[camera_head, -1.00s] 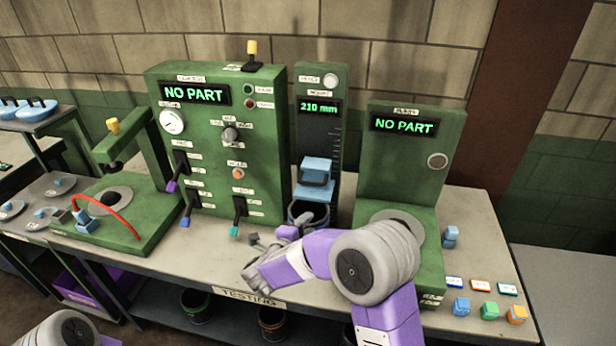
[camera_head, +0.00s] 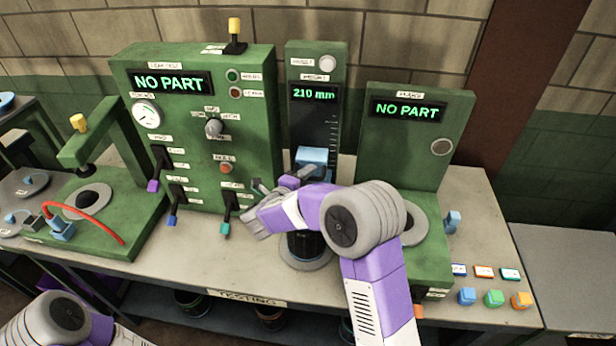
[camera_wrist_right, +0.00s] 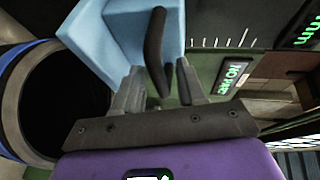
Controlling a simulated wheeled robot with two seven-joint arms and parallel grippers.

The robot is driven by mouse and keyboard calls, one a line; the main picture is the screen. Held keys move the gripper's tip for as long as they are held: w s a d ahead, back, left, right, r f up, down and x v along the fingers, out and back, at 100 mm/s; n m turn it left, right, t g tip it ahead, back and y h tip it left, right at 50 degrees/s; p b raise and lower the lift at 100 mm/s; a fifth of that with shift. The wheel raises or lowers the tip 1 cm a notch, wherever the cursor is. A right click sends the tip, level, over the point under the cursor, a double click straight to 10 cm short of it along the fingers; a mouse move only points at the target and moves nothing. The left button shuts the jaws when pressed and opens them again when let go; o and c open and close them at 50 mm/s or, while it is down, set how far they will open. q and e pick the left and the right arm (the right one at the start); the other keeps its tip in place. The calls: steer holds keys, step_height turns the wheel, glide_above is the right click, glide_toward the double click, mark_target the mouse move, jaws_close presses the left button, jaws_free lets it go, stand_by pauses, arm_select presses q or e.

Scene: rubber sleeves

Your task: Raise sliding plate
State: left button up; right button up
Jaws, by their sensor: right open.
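The sliding plate is the light blue block (camera_head: 312,158) on the dark scaled column of the middle green gauge, whose display (camera_head: 314,94) reads 210 mm. In the right wrist view the blue block (camera_wrist_right: 100,45) fills the upper left, with a dark curved handle (camera_wrist_right: 154,50) on it. My right gripper (camera_head: 272,186) is at the front of the block. In the wrist view its open fingers (camera_wrist_right: 158,85) lie on either side of the handle's lower end. I cannot tell whether they touch it. My left arm shows at the lower left, but its gripper is out of view.
A dark round cup (camera_head: 305,246) stands under the plate, close below my right arm. The green panel (camera_head: 195,110) with levers is to the left. Another green station (camera_head: 413,145) is to the right; both displays read NO PART. Small coloured blocks (camera_head: 494,298) lie at the right.

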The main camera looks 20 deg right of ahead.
steer(key=shift+w+d, duration=0.1)
steer(key=shift+w, duration=0.05)
jaws_close()
step_height(320, 180, up, 14)
steer(key=p, duration=0.5)
steer(key=shift+f+p, duration=0.2)
steer(key=shift+p, duration=0.15)
jaws_free()
